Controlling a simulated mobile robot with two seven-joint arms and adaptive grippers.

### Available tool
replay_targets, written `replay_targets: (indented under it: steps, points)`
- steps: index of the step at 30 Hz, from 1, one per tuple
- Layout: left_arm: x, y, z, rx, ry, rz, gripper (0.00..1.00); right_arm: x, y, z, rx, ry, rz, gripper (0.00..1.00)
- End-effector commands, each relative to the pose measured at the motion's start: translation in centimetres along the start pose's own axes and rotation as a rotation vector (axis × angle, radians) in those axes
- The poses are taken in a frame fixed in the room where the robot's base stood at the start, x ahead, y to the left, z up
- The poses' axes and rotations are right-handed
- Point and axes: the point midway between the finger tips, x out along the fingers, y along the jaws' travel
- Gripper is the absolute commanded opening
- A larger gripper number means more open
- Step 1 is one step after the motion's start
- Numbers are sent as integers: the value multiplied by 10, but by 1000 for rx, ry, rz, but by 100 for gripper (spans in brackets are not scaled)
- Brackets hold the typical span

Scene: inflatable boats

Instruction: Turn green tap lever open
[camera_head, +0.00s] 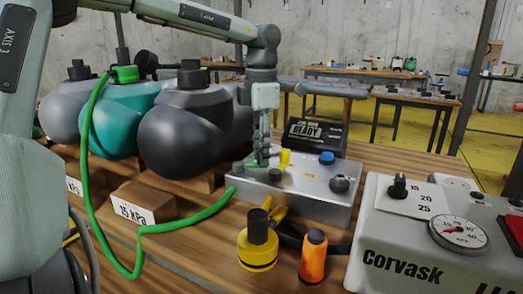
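A silver manifold box (307,199) stands on the wooden bench in the middle of the head view. A green tap lever (262,161) is at the left part of its top. A yellow lever (285,158) stands beside it and a blue knob (327,157) is further right. My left gripper (261,150) points down over the green lever, its fingers close to it. The fingers are seen nearly edge-on and partly overlap the lever, so I cannot tell contact or the gap between them. My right gripper is not in view.
A green hose (98,203) runs from the teal inflatable (118,130) to the box. A "15 kPa" block (140,203) is at left, and the Corvask unit (402,250) with a gauge at right.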

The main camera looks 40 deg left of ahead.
Motion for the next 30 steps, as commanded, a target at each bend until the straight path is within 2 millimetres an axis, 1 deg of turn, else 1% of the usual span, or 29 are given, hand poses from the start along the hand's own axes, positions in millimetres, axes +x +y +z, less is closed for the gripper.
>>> replay_targets:
  steps: [1,4,5,10,13,16,20,27,30]
  points:
    - [0,-1,0,1,0,-1,28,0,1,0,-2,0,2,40]
    - [0,-1,0,0,0,-1,40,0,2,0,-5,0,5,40]
    - [0,0,0,0,0,-1,42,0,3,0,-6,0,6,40]
    - [0,0,0,0,0,-1,42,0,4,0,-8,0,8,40]
    - [-1,0,0,-1,0,0,42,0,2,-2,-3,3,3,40]
    - [-7,0,0,-2,-2,1,42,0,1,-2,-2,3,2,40]
    - [-28,0,1,-1,-4,4,42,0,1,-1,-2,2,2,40]
    - [-80,0,1,-1,-3,3,42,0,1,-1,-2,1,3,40]
    - [-97,0,0,-1,-1,1,42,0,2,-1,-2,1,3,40]
